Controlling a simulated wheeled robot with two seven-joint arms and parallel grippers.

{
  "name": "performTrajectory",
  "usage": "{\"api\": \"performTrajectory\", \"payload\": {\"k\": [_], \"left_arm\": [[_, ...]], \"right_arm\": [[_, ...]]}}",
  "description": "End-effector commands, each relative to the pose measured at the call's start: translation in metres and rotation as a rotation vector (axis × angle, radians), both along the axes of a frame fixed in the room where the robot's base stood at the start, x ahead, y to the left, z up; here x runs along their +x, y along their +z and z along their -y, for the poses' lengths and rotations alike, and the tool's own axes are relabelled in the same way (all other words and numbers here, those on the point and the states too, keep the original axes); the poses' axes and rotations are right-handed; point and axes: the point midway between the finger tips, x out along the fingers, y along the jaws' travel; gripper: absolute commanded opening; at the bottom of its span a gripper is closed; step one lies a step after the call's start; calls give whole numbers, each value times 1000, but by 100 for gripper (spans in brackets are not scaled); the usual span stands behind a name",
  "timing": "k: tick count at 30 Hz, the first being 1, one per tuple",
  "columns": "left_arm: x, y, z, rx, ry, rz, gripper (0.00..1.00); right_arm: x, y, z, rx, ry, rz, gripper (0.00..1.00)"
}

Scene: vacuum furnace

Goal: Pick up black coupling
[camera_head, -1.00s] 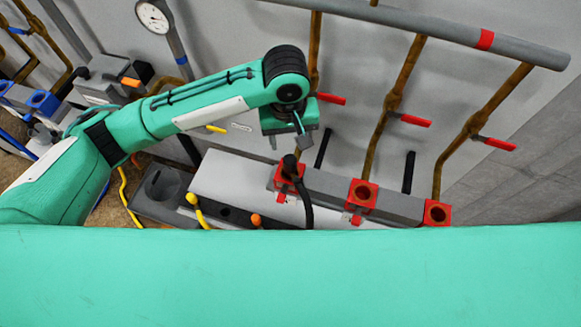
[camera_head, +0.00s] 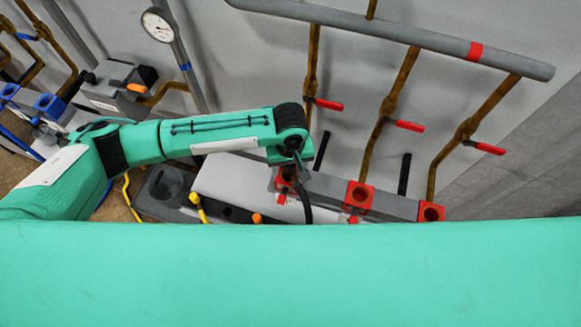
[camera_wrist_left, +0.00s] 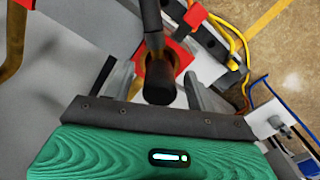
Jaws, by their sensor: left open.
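The black coupling (camera_wrist_left: 158,82) is a dark cylinder on a black hose, in front of a red socket block (camera_wrist_left: 177,50) in the left wrist view. My left gripper (camera_wrist_left: 160,90) is open, with one grey finger on each side of the coupling; I cannot tell whether they touch it. In the head view my left gripper (camera_head: 295,165) is over the leftmost red socket block (camera_head: 285,180) and hides the coupling; the black hose (camera_head: 305,205) curves down below it. My right gripper is not in view.
Two more red socket blocks (camera_head: 359,195) (camera_head: 431,212) sit along the grey rail to the right. Brown pipes with red valve handles (camera_head: 409,126) rise behind. Yellow (camera_head: 195,199) and orange (camera_head: 257,218) plugs stand to the left. A pressure gauge (camera_head: 159,25) is at upper left.

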Motion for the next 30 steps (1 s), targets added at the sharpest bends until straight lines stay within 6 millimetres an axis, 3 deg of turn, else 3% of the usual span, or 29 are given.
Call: {"api": "performTrajectory", "payload": {"k": [6, 12, 14, 21, 30], "left_arm": [[0, -20, -1, 1, 0, 0, 57], [0, -21, 0, 0, -1, 0, 57], [0, -21, 0, 0, -1, 0, 49], [0, -21, 0, 0, -1, 0, 2], [0, -19, 0, -1, -1, 1, 1]], "right_arm": [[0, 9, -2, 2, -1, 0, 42], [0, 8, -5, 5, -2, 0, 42], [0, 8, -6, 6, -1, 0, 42], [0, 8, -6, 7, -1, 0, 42], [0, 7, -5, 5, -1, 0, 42]]}}
